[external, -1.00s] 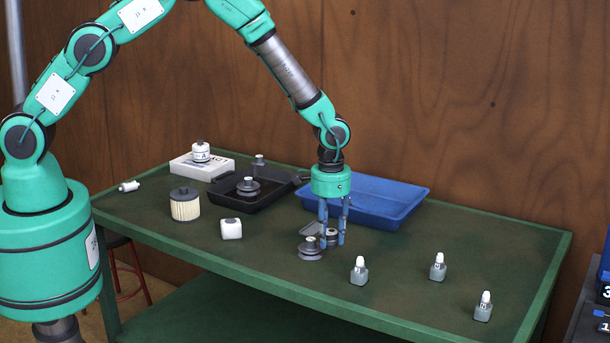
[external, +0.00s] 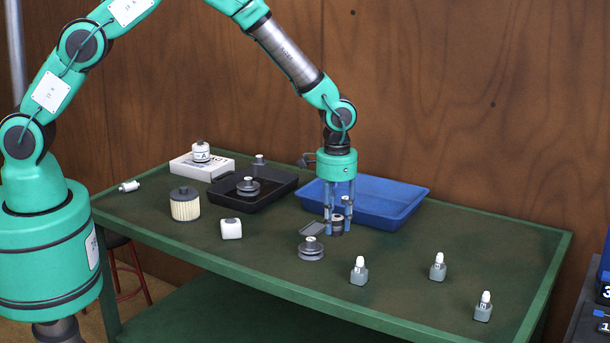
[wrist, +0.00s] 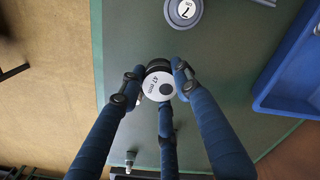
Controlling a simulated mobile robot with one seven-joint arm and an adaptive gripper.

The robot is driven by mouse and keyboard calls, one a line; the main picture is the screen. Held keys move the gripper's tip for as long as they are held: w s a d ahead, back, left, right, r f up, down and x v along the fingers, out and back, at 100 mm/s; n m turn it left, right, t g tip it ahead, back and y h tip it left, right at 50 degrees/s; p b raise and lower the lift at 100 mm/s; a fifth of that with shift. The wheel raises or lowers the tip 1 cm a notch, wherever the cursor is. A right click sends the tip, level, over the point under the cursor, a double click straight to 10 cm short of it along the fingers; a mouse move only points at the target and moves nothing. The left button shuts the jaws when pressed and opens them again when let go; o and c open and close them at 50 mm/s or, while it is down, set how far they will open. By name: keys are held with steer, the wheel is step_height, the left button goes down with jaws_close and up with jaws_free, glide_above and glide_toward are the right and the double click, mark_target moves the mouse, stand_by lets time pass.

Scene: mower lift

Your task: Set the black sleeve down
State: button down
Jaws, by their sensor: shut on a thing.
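The black sleeve (external: 337,225) is a short dark cylinder held between the fingers of my gripper (external: 338,222) over the middle of the green table. In the wrist view the sleeve (wrist: 158,84) shows a pale, printed end face with a dark spot, and its dark side shows behind. The blue fingers of my gripper (wrist: 158,88) close around it from several sides. The fingers hide part of it in the external view. I cannot tell whether its underside touches the table.
A blue tray (external: 408,212) is just behind. A black tray (external: 222,198) stands farther left. Small white-capped bottles (external: 359,271) stand to the right, with bare green table (external: 480,240) between.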

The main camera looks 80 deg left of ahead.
steer(key=w+d+m, duration=0.3)
steer(key=d, duration=1.8)
steer(key=shift+s+d+f+b, duration=0.1)
steer(key=shift+f+b, duration=0.15)
steer(key=shift+f, duration=1)
steer(key=shift+d+f+b, duration=0.1)
steer(key=shift+f+b, duration=0.1)
steer(key=shift+f, duration=1.05)
steer(key=shift+w+d+f+b, duration=0.2)
steer(key=shift+w+d, duration=0.55)
steer(key=shift+w, duration=1.8)
steer(key=shift+w+d+f+b, duration=0.2)
steer(key=shift+w+d, duration=0.6)
steer(key=shift+w, duration=1.75)
steer(key=shift+w+d+f+p, duration=0.1)
steer(key=shift+w+d+f, duration=0.45)
steer(key=shift+w, duration=2)
steer(key=shift+d+r, duration=0.2)
steer(key=shift+r, duration=0.05)
steer(key=shift+f, duration=1.75)
